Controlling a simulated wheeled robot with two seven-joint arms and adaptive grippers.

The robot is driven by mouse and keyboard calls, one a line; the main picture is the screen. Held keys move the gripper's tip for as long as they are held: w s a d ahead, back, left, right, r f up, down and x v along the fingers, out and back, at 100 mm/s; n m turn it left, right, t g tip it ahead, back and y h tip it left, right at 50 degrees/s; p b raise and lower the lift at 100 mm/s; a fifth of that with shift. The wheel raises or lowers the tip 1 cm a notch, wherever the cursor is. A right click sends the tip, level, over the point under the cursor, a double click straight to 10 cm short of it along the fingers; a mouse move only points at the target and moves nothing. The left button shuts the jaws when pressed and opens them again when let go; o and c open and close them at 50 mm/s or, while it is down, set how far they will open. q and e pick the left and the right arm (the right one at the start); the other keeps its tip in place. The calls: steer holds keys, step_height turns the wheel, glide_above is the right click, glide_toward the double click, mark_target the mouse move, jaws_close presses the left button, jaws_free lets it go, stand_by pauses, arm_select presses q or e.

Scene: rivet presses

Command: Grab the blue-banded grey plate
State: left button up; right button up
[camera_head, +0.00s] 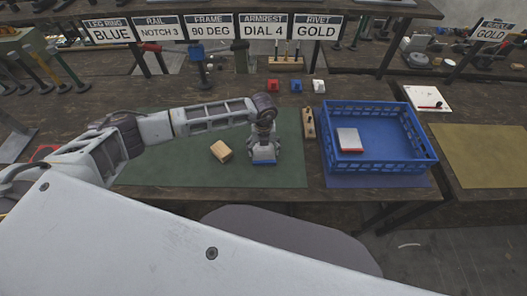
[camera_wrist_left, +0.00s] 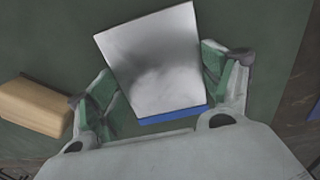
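The grey plate with a blue band (camera_wrist_left: 155,65) lies between the two green-padded fingers of my left gripper (camera_wrist_left: 158,75) in the left wrist view. The blue band is on its near edge. The pads sit close along both sides of the plate; whether they press on it is unclear. In the head view my left gripper (camera_head: 264,150) points down over the green mat (camera_head: 190,172), and the plate (camera_head: 264,162) shows partly under it. My right gripper is not in view.
A tan block (camera_head: 221,151) lies just left of my gripper. A wooden holder (camera_head: 308,123) stands to the right, then a blue crate (camera_head: 377,107) holding a red-banded plate (camera_head: 349,140). The left part of the mat is bare.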

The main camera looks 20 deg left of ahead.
mark_target(264, 150)
arm_select(q)
steer(key=c, duration=0.8)
steer(key=shift+o, duration=0.2)
steer(key=shift+r, duration=0.1)
step_height(264, 150, up, 10)
steer(key=b, duration=0.1)
stand_by(0.4)
